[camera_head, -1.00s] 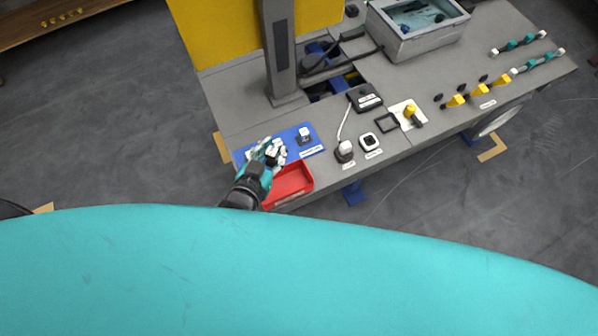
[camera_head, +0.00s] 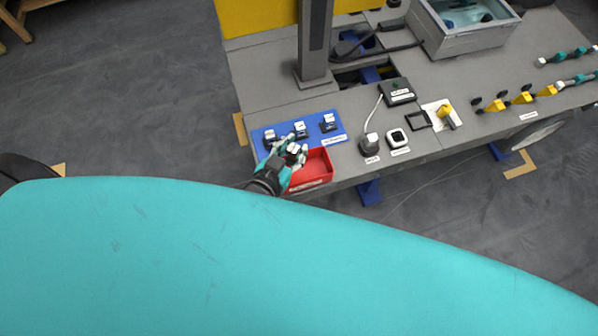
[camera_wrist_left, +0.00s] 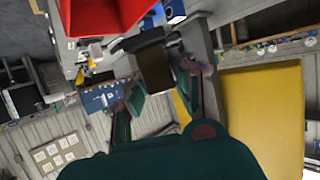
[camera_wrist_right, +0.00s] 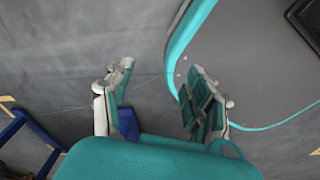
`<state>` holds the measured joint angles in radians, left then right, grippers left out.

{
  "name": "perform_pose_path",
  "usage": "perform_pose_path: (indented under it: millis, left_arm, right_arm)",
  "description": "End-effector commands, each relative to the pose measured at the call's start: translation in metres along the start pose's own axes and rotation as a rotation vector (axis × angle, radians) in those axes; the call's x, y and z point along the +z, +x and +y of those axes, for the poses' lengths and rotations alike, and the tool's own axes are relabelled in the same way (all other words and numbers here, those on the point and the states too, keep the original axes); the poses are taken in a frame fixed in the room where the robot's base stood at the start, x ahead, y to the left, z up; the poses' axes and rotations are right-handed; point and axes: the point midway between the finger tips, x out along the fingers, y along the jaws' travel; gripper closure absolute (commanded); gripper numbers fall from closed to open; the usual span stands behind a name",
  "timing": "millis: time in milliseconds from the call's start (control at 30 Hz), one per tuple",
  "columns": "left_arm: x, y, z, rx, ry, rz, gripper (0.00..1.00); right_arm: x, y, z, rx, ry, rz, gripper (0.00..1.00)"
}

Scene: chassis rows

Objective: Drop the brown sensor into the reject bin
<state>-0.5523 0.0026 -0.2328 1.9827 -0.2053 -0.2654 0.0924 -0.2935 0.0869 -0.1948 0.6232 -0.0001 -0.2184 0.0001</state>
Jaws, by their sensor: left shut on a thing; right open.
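My left gripper (camera_head: 288,155) is shut on the brown sensor (camera_wrist_left: 156,72), a dark brown block between its fingers in the left wrist view. In the head view the gripper is over the left part of the red reject bin (camera_head: 318,170), which also shows at the top of the left wrist view (camera_wrist_left: 98,14). The sensor looks apart from the bin; its exact height is unclear. The gripper and wrist hide the bin's left side. My right gripper (camera_wrist_right: 158,82) is open and empty over the grey floor, away from the bench.
A blue mat (camera_head: 315,140) with several small sensors lies just behind the bin. A grey post (camera_head: 314,45) rises behind the mat. Right of the bin stand a corded plug device (camera_head: 369,145) and a white square device (camera_head: 397,138). A grey box (camera_head: 450,42) stands farther back.

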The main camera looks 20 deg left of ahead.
Motion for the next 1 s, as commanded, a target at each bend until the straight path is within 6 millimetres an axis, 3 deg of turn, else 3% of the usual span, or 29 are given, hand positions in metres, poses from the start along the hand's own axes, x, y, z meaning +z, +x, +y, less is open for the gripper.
perform_pose_path:
  millis: [67, 100, 300, 667, 1000]
  left_arm:
    - [-0.001, 0.000, 0.000, 0.000, 0.000, 0.001, 1.00]
    - [-0.001, 0.000, 0.000, 0.000, 0.000, 0.001, 0.73]
    - [-0.001, 0.000, 0.000, 0.000, 0.000, 0.000, 0.50]
    - [0.001, -0.009, 0.000, 0.000, 0.000, -0.002, 0.50]
    - [0.001, -0.076, 0.000, 0.000, 0.000, -0.005, 0.50]
  right_arm:
    - [0.001, -0.001, -0.001, -0.001, 0.000, -0.002, 0.45]
    - [0.002, -0.001, -0.001, -0.001, -0.001, -0.003, 0.45]
    - [0.007, -0.001, -0.005, -0.007, -0.002, -0.010, 0.45]
    - [0.007, -0.001, -0.010, -0.013, -0.003, -0.011, 0.45]
    - [0.006, -0.001, -0.008, -0.010, -0.002, -0.010, 0.45]
